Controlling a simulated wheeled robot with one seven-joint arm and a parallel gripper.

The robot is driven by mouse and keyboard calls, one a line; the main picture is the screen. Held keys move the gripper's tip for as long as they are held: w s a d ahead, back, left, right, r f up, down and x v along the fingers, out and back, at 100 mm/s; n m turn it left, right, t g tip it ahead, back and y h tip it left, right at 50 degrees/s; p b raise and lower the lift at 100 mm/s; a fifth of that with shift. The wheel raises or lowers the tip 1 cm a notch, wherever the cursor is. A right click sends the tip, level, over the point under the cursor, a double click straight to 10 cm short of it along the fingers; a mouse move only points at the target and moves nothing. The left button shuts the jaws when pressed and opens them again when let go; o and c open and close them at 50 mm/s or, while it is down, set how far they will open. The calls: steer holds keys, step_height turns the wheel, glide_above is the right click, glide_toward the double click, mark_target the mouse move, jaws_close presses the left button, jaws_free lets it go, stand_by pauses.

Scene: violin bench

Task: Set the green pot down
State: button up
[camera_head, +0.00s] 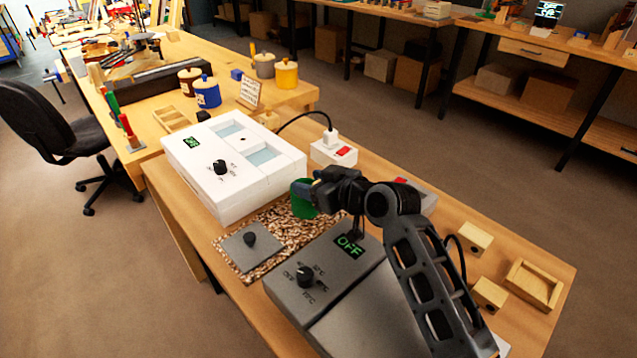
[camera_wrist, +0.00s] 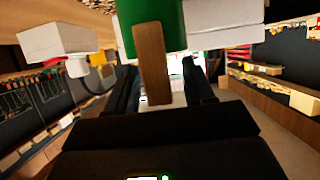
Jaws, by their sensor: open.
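The green pot (camera_head: 302,203) appears to stand upright on the brown speckled mat (camera_head: 276,226), between the white box and the grey box; whether its base touches the mat is hard to tell. My gripper (camera_head: 318,186) is at its right side and hides part of it. In the wrist view the pot (camera_wrist: 150,14) fills the top centre. Its brown wooden handle (camera_wrist: 151,62) lies between the two fingers of my gripper (camera_wrist: 158,88), which are open with a gap on both sides of the handle.
The white box (camera_head: 243,182) with a dial stands behind the mat. The grey box (camera_head: 318,285), its display reading OFF, stands in front. Small wooden blocks (camera_head: 473,240) sit on the right.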

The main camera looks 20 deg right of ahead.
steer(key=shift+r, duration=0.15)
steer(key=v, duration=1.2)
steer(key=shift+r, duration=0.5)
